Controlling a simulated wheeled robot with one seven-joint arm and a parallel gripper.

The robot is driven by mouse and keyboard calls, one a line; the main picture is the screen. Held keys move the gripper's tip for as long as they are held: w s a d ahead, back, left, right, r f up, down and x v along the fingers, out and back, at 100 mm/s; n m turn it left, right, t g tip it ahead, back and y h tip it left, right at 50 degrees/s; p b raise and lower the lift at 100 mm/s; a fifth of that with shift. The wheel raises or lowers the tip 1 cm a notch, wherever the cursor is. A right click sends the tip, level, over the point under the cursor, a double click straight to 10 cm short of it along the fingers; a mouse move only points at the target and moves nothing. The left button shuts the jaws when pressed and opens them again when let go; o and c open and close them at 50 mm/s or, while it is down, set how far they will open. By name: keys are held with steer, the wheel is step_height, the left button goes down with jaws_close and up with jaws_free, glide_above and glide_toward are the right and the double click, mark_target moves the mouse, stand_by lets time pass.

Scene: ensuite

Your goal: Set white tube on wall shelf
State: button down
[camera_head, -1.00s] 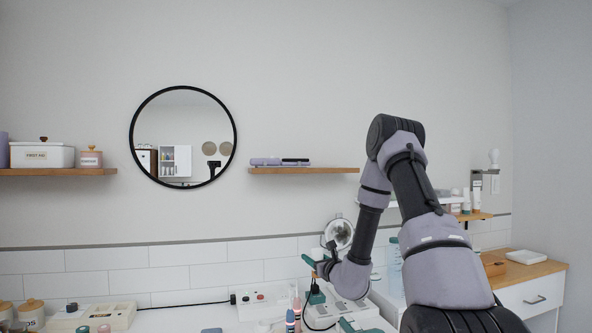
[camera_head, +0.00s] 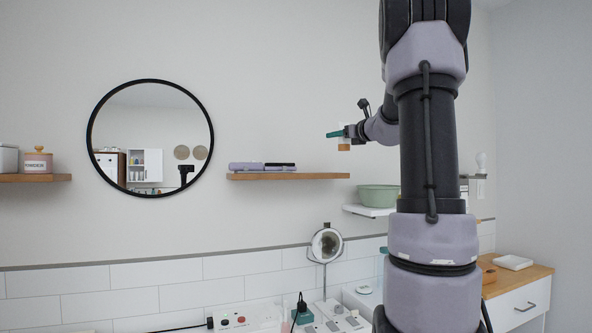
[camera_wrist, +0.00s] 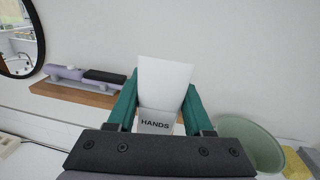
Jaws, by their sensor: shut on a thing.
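My gripper (camera_head: 337,134) is raised in front of the wall in the head view, to the right of and higher in the picture than the wooden wall shelf (camera_head: 290,176). In the wrist view its green fingers (camera_wrist: 157,108) are shut on the white tube (camera_wrist: 165,80), which is marked HANDS. The tube's wide plain end is uppermost in that view. In the head view a small tan piece shows just below the fingers; I cannot tell if it is part of the tube. The shelf also shows in the wrist view (camera_wrist: 85,96), left of the tube.
A lilac and black device (camera_head: 262,166) lies on the left and middle of the shelf; its right end is bare. A green bowl (camera_head: 378,196) sits on a white ledge (camera_head: 368,210) at right. A round mirror (camera_head: 150,138) hangs at left. A magnifying mirror (camera_head: 326,245) stands below.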

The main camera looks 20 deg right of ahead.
glide_above(309, 159)
steer(key=s, duration=0.5)
steer(key=shift+w+d+f, duration=0.1)
steer(key=shift+d, duration=0.15)
steer(key=shift+w+f, duration=0.15)
steer(key=shift+f, duration=0.45)
steer(key=shift+w+f, duration=0.15)
steer(key=shift+f, duration=0.45)
step_height(309, 159, down, 4)
steer(key=shift+r, duration=0.1)
steer(key=shift+w+f, duration=0.25)
steer(key=shift+f, duration=0.1)
steer(key=shift+f, duration=0.1)
steer(key=shift+f, duration=0.1)
steer(key=shift+c, duration=1.5)
jaws_free()
